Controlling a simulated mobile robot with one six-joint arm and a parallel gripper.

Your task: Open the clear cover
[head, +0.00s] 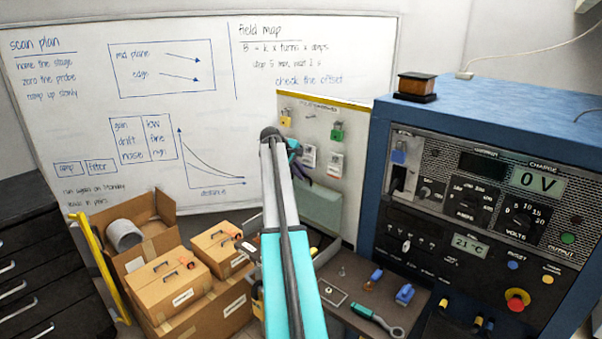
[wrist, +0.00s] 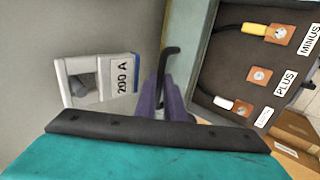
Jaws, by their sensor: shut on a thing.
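My gripper (wrist: 167,92) has purple fingers, shut on a black hooked handle (wrist: 168,62) in the wrist view. In the head view my gripper (head: 299,172) is partly hidden behind my arm, beside a pale green, see-through-looking panel (head: 322,208) that appears to be the clear cover. In the wrist view a pale green strip (wrist: 197,52) lies just right of the handle, along a dark terminal panel (wrist: 222,65) with orange terminals marked MINUS and PLUS. I cannot tell whether this strip is the cover or a box wall, or how far the cover stands open.
A white 200 A unit (wrist: 100,80) is left of my fingers. A board with padlocks and tags (head: 312,135) stands above the panel. The blue power supply cabinet (head: 480,108) is at right. Cardboard boxes (head: 205,305) and a bench with tools (head: 362,290) fill the front.

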